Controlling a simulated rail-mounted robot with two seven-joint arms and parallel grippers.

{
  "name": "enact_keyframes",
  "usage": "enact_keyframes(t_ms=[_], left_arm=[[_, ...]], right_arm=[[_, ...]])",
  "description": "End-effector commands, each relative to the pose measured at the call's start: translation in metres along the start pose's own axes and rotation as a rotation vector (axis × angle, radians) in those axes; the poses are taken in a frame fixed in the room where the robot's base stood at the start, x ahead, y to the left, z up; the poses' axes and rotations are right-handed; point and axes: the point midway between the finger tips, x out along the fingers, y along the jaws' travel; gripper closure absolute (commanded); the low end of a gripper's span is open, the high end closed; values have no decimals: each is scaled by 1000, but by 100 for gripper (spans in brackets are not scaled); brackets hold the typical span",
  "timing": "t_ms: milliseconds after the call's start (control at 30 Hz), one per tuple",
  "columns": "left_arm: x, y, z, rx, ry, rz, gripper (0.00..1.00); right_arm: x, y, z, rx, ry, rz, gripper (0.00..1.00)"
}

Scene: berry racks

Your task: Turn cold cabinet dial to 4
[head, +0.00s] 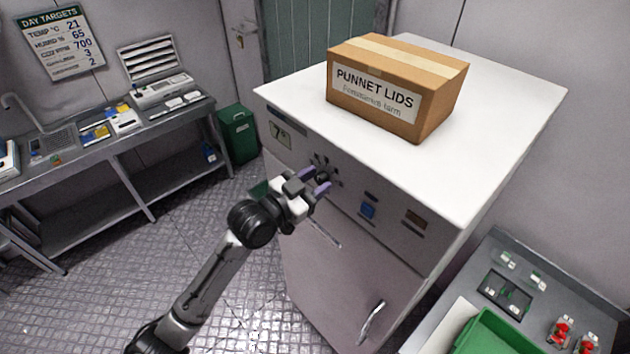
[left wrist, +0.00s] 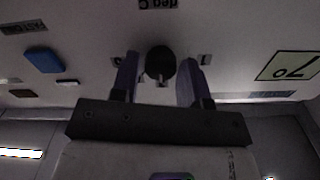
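The cold cabinet (head: 345,262) is a pale box with a white top. Its dial (head: 322,177) is a small dark round knob on the upper front panel, with small dark marks around it. My left gripper (head: 316,187) is at the dial, with its purple fingers pointing at the panel. In the left wrist view the black dial (left wrist: 161,63) lies between the two fingers (left wrist: 159,78), with a gap on each side. The gripper is open. The setting of the dial cannot be read. My right gripper is not in view.
A display reading 7° (head: 281,136) is left of the dial, and a blue button (head: 367,210) is right of it. A door handle (head: 371,322) sticks out below. A PUNNET LIDS box (head: 398,88) stands on top. A green crate (head: 500,335) is at lower right.

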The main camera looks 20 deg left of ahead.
Motion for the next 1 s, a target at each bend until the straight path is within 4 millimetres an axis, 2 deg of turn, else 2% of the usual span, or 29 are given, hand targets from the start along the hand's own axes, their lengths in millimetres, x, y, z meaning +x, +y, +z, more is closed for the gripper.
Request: enact_keyframes(t_ms=[33, 333, 667, 1000], left_arm=[[0, 0, 0, 0, 0, 0, 64], [0, 0, 0, 0, 0, 0, 92], [0, 0, 0, 72, -2, 1, 93], [0, 0, 0, 329, -3, 1, 93]], right_arm=[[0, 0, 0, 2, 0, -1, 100], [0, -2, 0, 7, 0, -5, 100], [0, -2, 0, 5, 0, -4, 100], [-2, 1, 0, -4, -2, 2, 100]])
